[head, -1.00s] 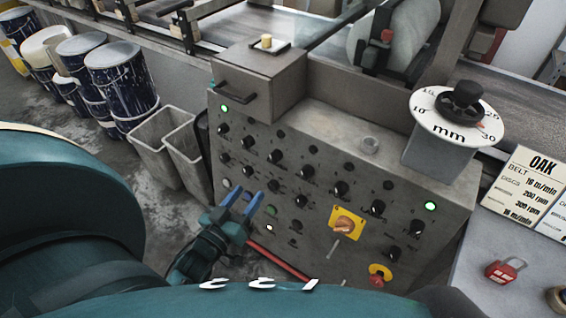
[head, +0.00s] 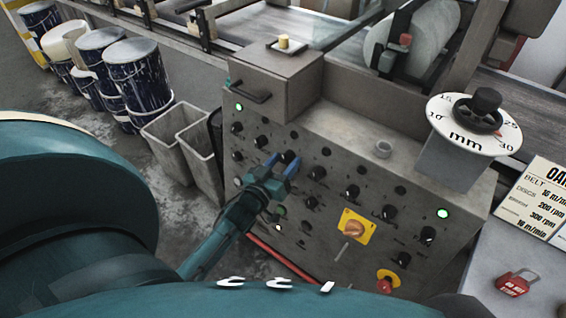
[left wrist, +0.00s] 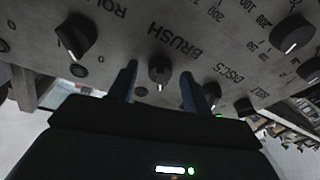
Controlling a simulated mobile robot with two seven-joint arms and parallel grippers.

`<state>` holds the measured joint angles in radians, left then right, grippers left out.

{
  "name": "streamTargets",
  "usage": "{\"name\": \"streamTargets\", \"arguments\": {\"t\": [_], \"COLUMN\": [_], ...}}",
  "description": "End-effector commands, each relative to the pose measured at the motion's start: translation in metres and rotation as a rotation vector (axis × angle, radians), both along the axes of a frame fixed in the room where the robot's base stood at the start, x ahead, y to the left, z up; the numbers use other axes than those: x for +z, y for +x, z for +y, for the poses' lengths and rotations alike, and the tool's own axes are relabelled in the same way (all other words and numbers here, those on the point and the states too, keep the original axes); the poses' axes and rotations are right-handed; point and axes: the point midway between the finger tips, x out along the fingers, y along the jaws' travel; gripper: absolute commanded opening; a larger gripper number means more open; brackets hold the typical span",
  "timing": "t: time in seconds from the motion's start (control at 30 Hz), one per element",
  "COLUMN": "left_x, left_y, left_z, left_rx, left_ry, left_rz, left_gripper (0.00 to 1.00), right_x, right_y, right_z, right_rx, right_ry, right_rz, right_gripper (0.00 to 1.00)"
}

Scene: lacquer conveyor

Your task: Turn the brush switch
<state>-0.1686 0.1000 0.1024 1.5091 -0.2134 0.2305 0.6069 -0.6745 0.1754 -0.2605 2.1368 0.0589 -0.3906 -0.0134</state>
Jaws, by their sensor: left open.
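The brush switch is a black round knob (left wrist: 160,70) beside the word BRUSH in the left wrist view. In the head view this knob (head: 288,157) is on the grey panel, between my fingertips. My left gripper (head: 284,164) is open, with its blue fingers pointing at the panel. In the left wrist view its two fingers (left wrist: 159,80) stand on either side of the knob with a gap on each side. I cannot tell whether the tips reach past the knob's face. My right gripper is not in view.
Several similar black knobs surround it, including one at upper left (left wrist: 75,37) and one at right (left wrist: 292,34). A yellow-plated switch (head: 355,227) and a red stop button (head: 388,280) sit lower right. Grey bins (head: 180,140) stand left of the panel (head: 330,235).

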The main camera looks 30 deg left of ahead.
Motion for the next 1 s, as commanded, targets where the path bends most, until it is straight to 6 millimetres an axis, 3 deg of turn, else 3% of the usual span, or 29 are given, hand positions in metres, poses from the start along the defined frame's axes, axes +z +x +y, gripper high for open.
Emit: {"name": "streamTargets", "arguments": {"t": [0.1, 0.63, 1.0], "left_x": [0.0000, 0.0001, -0.0003], "left_y": [-0.0002, -0.0004, -0.0004], "left_z": [0.0001, 0.0000, 0.0007], "left_rx": [0.000, 0.000, -0.011], "left_ry": [0.000, 0.000, 0.068], "left_rz": [0.000, 0.000, -0.005], "left_gripper": [0.47, 0.05, 0.05], "right_x": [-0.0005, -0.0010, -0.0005], "right_y": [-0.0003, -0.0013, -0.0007], "right_z": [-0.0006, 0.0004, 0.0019], "right_rx": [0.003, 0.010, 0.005], "right_ry": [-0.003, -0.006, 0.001], "right_rz": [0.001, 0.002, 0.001], "right_gripper": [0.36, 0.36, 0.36]}}
